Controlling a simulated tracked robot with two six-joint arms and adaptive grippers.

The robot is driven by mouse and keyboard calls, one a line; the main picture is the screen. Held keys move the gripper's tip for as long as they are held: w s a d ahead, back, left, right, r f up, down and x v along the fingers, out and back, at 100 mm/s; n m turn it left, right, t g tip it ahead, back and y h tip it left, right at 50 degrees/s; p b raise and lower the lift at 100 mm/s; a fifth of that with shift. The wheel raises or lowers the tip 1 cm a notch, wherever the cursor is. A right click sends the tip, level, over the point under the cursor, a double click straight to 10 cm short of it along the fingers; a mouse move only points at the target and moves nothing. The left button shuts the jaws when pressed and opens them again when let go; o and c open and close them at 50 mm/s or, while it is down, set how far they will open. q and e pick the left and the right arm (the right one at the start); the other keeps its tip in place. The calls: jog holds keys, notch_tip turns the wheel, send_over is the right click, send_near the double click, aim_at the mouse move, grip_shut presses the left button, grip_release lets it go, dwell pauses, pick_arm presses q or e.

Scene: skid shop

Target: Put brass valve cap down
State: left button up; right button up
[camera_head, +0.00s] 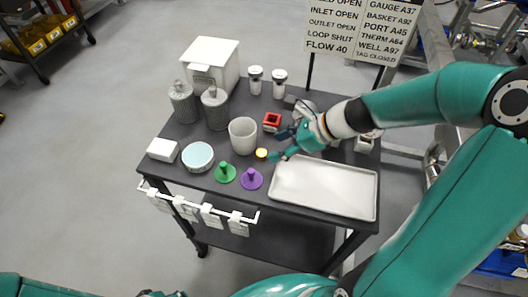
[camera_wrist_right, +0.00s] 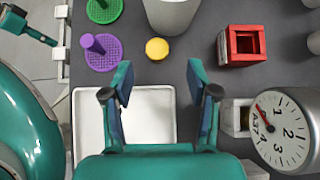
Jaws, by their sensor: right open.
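The brass valve cap (camera_head: 261,153) is a small round yellow disc lying on the dark table top, beside the grey cup. It also shows in the right wrist view (camera_wrist_right: 157,48), just beyond the fingertips. My right gripper (camera_head: 284,145) is open, with its two fingers apart (camera_wrist_right: 160,75). Nothing is between them, and the cap lies clear of both. Part of what looks like my left gripper (camera_wrist_right: 30,25) shows at the upper left of the right wrist view, off the table; its jaws cannot be made out.
Close around the cap stand a grey cup (camera_head: 243,135), a red square block (camera_head: 271,122), a green peg (camera_head: 225,172) and a purple peg (camera_head: 252,179). An empty white tray (camera_head: 325,203) lies to the right. A dial gauge (camera_wrist_right: 280,130) stands beside my right gripper.

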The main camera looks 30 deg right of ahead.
aim_at(263, 152)
jog(key=b+x, duration=0.1)
jog(key=x, duration=0.3)
jog(key=shift+a+f, duration=0.15)
jog(key=shift+f, duration=0.1)
jog(key=c, duration=0.9)
jog(key=shift+r, duration=0.15)
